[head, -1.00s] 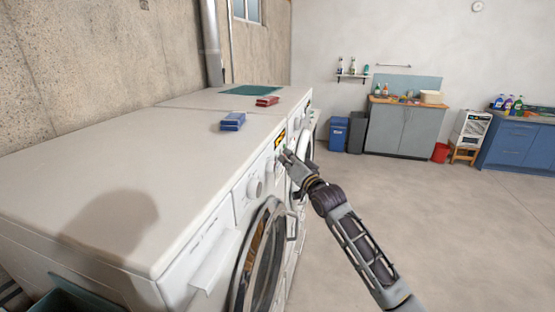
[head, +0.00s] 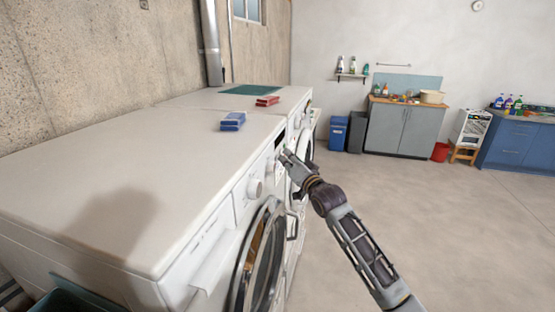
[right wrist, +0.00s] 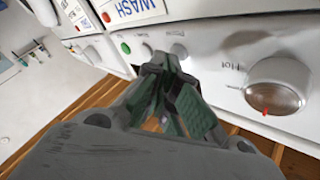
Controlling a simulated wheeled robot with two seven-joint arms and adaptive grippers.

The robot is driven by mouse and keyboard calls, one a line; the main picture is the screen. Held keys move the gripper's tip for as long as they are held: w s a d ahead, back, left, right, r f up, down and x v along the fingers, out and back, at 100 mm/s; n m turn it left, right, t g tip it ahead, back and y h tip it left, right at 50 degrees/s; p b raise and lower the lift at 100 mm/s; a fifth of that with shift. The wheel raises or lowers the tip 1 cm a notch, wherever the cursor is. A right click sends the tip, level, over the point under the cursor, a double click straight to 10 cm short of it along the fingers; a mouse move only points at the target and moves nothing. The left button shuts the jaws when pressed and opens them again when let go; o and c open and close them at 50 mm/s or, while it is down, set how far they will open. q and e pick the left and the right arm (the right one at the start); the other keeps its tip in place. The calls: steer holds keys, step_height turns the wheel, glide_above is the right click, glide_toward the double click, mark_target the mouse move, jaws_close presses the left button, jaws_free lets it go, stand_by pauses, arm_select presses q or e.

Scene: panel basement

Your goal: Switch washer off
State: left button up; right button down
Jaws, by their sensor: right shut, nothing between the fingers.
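The white washer (head: 130,190) stands on the left in the head view, its front facing right. Its panel carries a round knob (head: 255,187), also in the right wrist view (right wrist: 276,86) with a red mark. The small display (head: 280,139) on the panel is dark. My right gripper (head: 286,157) is shut and empty, at the panel beyond the knob. In the right wrist view its fingertips (right wrist: 162,62) are just in front of small round buttons (right wrist: 178,50); whether they touch cannot be told. A green spot (right wrist: 126,48) shows left of these. My left gripper is out of view.
A second white machine (head: 190,98) stands behind the washer. A blue box (head: 232,122) and a red box (head: 267,101) lie on the tops. The washer's round door (head: 265,250) is below the panel. The floor (head: 430,210) to the right is clear.

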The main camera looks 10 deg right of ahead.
steer(key=shift+s+d, duration=0.2)
steer(key=shift+d, duration=0.25)
steer(key=shift+s+d+p, duration=0.3)
steer(key=shift+s+d, duration=0.1)
steer(key=shift+d, duration=0.5)
steer(key=shift+s+d+p, duration=0.3)
steer(key=shift+s+d, duration=0.05)
steer(key=shift+d, duration=0.6)
steer(key=shift+s+d+p, duration=0.3)
steer(key=shift+s+d, duration=0.1)
steer(key=shift+d, duration=0.5)
